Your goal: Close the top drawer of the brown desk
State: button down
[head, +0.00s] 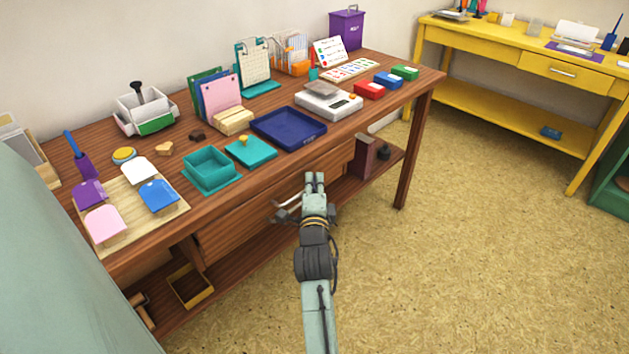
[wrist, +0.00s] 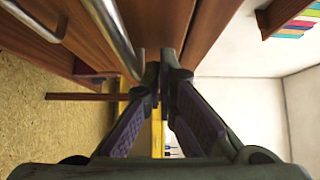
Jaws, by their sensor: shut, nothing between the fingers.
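The brown desk (head: 225,203) stands along the wall in the head view. Its wooden drawer front (head: 240,228) is below the desktop edge. I cannot tell for certain how far the drawer stands out. A curved metal handle (head: 289,208) is on that front, and the handle also shows in the wrist view (wrist: 118,38), left of the fingers. My gripper (head: 315,178) is at the drawer front, just right of the handle, and hides part of the front. In the wrist view my gripper (wrist: 163,76) has its fingertips together and empty, apart from the handle.
The desktop holds a blue tray (head: 288,128), a teal box (head: 211,169), a white scale (head: 328,100) and several stamps and inkpads. A lower shelf (head: 238,262) runs under the drawer. A yellow desk (head: 520,62) stands at the back right. The floor (head: 450,270) between is clear.

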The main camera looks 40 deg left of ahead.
aim_at(302, 177)
jog(key=a+b, duration=0.1)
jog(key=a, duration=0.1)
jog(key=a+b, duration=0.2)
jog(key=shift+w+a+f, duration=0.15)
jog(key=shift+w, duration=0.05)
jog(key=shift+a+r, duration=0.2)
jog(key=shift+r, duration=0.05)
jog(key=shift+d, duration=0.1)
